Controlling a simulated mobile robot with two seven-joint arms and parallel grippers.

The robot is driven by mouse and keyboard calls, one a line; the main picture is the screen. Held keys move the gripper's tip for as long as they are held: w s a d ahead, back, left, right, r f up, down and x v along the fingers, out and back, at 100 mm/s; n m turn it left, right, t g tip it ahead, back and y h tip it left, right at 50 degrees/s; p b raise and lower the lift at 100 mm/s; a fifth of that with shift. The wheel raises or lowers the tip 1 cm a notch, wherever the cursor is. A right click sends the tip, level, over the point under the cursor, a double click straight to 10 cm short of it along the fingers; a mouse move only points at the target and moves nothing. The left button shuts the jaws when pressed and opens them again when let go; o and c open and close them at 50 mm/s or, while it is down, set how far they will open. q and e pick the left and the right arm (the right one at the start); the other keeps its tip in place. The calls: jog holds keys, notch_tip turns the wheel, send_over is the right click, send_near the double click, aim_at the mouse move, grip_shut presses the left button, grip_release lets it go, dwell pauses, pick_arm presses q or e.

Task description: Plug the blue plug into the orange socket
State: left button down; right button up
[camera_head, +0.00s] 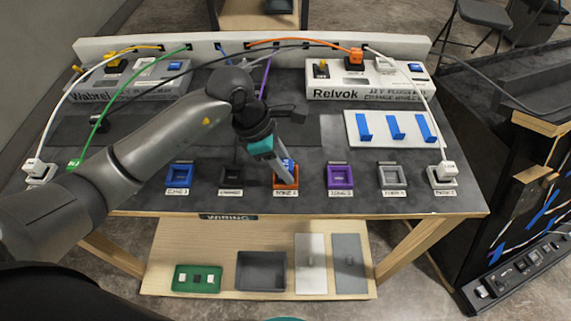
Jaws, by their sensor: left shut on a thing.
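The blue plug (289,164) is in my left gripper (284,172), whose arm comes in from the left. The fingers are shut on the plug and partly hide it. The plug is right at the orange socket (286,185), which sits in the front row of the table. I cannot tell whether the plug is seated in the socket or only above it. My right gripper is not in view.
A blue socket (179,175) and a black socket (231,177) stand left of the orange one. A purple socket (340,176) and a grey socket (390,176) stand right. Cables run from the white back rail (400,44). A white panel (391,128) holds blue pieces.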

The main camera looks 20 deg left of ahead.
pick_arm(q)
jog(key=shift+s+f, duration=0.2)
jog(key=shift+f, duration=0.25)
dwell(0.6)
jog(key=c, duration=0.6)
grip_release()
jog(key=shift+r, duration=0.35)
jog(key=shift+o, duration=1.1)
jog(key=shift+r+p, duration=0.3)
jog(key=shift+w+r+p, duration=0.2)
jog(key=shift+r+p, duration=1.8)
jog(key=shift+r, duration=1.05)
